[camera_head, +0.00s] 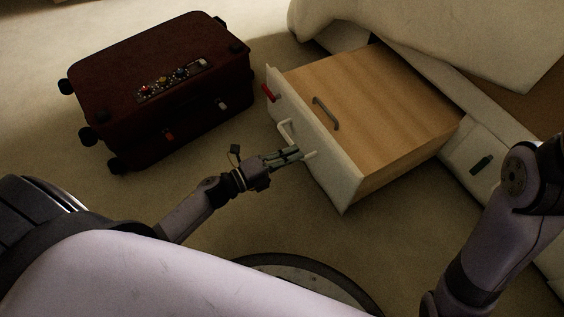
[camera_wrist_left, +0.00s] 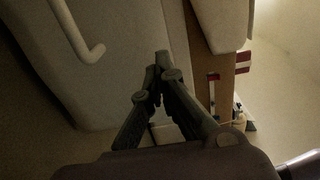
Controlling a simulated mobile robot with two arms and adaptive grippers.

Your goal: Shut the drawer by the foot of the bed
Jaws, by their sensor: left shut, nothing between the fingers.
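The drawer with a white front (camera_head: 338,172) and a light wood body (camera_head: 385,85) stands pulled out from the bed base, on the right of the head view. A white bar handle (camera_head: 285,130) is on its front. My left gripper (camera_head: 304,155) is shut and empty, close to the drawer front beside this handle; I cannot tell whether it touches. In the left wrist view its fingertips (camera_wrist_left: 163,65) are together before a pale panel, with a white handle (camera_wrist_left: 80,35) at upper left. My right arm shows at the right edge, but its gripper is out of view.
A dark red suitcase (camera_head: 190,115) lies on the carpet left of the drawer, with a gap between them. The bed (camera_head: 450,35) rises behind the drawer. A dark handle-like piece (camera_head: 326,114) lies on the drawer's wood.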

